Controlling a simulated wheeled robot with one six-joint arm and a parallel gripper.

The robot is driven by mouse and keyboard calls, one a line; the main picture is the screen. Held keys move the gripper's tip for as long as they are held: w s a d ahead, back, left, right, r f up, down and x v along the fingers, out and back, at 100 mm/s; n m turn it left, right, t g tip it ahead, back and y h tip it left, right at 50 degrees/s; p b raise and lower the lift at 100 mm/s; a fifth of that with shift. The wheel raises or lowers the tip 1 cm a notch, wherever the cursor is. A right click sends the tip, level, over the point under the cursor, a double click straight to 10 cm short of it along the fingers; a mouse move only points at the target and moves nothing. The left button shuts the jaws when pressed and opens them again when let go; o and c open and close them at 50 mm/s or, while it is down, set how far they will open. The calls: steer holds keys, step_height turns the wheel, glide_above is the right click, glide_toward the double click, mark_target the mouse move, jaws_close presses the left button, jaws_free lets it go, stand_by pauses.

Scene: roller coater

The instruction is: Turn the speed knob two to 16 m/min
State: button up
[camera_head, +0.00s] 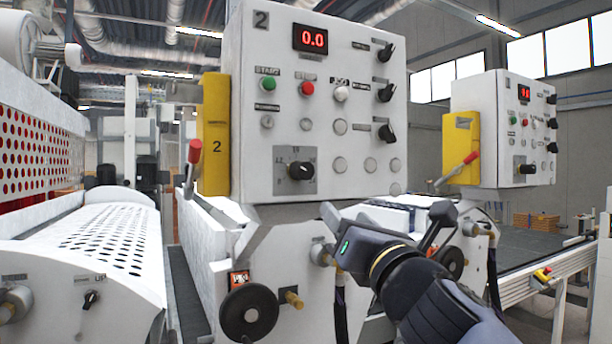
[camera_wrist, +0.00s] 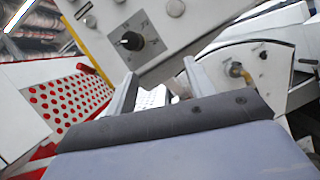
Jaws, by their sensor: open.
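Control panel 2 (camera_head: 225,130) is a white box with a red display (camera_head: 313,39) reading 0.0. A black knob (camera_head: 301,170) sits on a grey scale plate at the panel's lower left; its pointer direction is hard to read. The black knob also shows in the wrist view (camera_wrist: 131,41), beyond the fingers. I cannot read a label naming it as the speed knob. My gripper (camera_head: 362,240) is below and to the right of that knob, apart from the panel. In the wrist view my gripper (camera_wrist: 158,82) has its two fingers spread with nothing held between them.
Several black selector knobs (camera_head: 386,92) line panel 2's right side, with buttons beside them. A yellow box with a red-tipped lever (camera_head: 194,152) is at its left. A handwheel (camera_head: 248,312) sits below. Panel 1 (camera_head: 475,140) stands to the right. A perforated guard (camera_head: 95,240) is at left.

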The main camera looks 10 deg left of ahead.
mark_target(307, 173)
steer(key=w+a+r+n+p, duration=0.1)
steer(key=w+a+r, duration=0.1)
steer(key=w+a+r+n+y+p, duration=0.1)
steer(key=w+a+r, duration=0.1)
steer(key=w+a+r+n+y+p, duration=0.1)
steer(key=w+a+r+n, duration=0.1)
steer(key=w+a+r, duration=0.1)
steer(key=shift+a+g, duration=0.1)
steer(key=shift+g, duration=0.2)
steer(key=shift+c, duration=0.4)
steer(key=c, duration=0.9)
